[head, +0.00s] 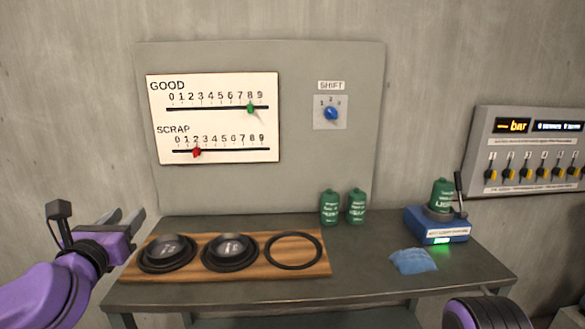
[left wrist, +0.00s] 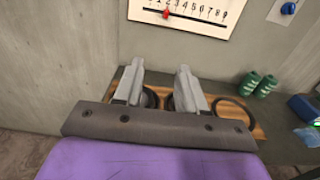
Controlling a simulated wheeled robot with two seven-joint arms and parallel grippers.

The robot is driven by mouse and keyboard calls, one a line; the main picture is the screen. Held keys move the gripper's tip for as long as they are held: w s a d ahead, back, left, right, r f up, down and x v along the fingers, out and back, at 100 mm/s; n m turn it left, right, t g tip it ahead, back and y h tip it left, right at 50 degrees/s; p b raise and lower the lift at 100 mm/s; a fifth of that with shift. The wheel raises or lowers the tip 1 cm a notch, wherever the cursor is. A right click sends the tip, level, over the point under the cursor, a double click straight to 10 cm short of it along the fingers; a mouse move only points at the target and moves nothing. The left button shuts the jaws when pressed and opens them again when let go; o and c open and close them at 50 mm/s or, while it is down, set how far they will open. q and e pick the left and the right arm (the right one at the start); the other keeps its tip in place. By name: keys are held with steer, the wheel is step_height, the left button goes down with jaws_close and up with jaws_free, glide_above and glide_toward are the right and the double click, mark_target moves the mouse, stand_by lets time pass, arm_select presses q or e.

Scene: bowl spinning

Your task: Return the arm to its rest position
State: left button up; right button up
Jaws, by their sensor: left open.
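My left gripper (head: 128,222) is open and empty. It is raised at the left side of the table, apart from the wooden board (head: 310,271). In the left wrist view its two grey fingers (left wrist: 161,88) stand apart with nothing between them. The board holds two dark bowls: the left bowl (head: 167,249) and the middle bowl (head: 230,248), each in a black ring. A third black ring (head: 293,251) at the right is empty. A purple part of my other arm shows at the bottom right edge, but its gripper is not in view.
Two green canisters (head: 330,207) stand at the table's back. A blue device (head: 437,225) with a green canister on top stands at the right, near a blue cloth (head: 413,261). A counter board (head: 213,118) and a shift dial (head: 331,113) are on the back panel. The table front is clear.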

arm_select(q)
steer(key=s+d+f+m+g, duration=0.25)
steer(key=f+m, duration=0.45)
steer(key=f, duration=0.4)
steer(key=s+d+f+m+g, duration=0.1)
steer(key=s+f+m+g, duration=0.2)
steer(key=f+m, duration=0.5)
steer(key=s+d+f+m+g, duration=0.25)
steer(key=f+m, duration=0.25)
steer(key=f, duration=0.8)
steer(key=s+a+f+m+g+y, duration=0.1)
steer(key=s+a+f+m+g, duration=0.1)
steer(key=s+f+m, duration=0.3)
steer(key=s+a+f+m+g+y, duration=0.1)
steer(key=s+f+m+g, duration=0.3)
steer(key=s+f, duration=1)
steer(key=s+a+m, duration=0.1)
steer(key=s, duration=0.5)
steer(key=shift+g, duration=0.4)
